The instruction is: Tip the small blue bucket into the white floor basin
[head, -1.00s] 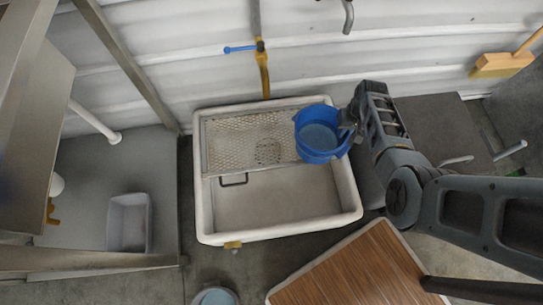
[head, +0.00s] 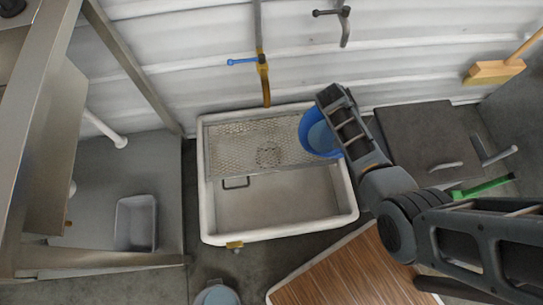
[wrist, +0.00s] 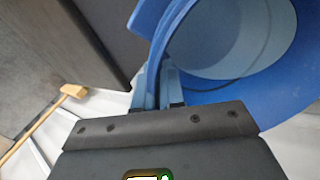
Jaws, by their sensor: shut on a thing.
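The small blue bucket (head: 312,130) is above the right part of the white floor basin (head: 207,200), over the end of the grate. My arm hides its right side in the head view. In the wrist view the bucket (wrist: 280,90) fills the upper right, with a paler blue-grey area inside; I cannot tell whether that is liquid or the bottom. My gripper (wrist: 160,85) is shut on the bucket's wall near the rim. Its fingertips are hidden in the head view. I cannot tell how far the bucket is tilted.
A mesh grate (head: 240,148) covers the basin's back half; the front half is open and looks empty. A tap with a blue lever (head: 243,61) hangs behind. A wooden-topped table (head: 350,270) is at front right, a pail (head: 216,293) in front, a dark box (head: 420,135) to the right.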

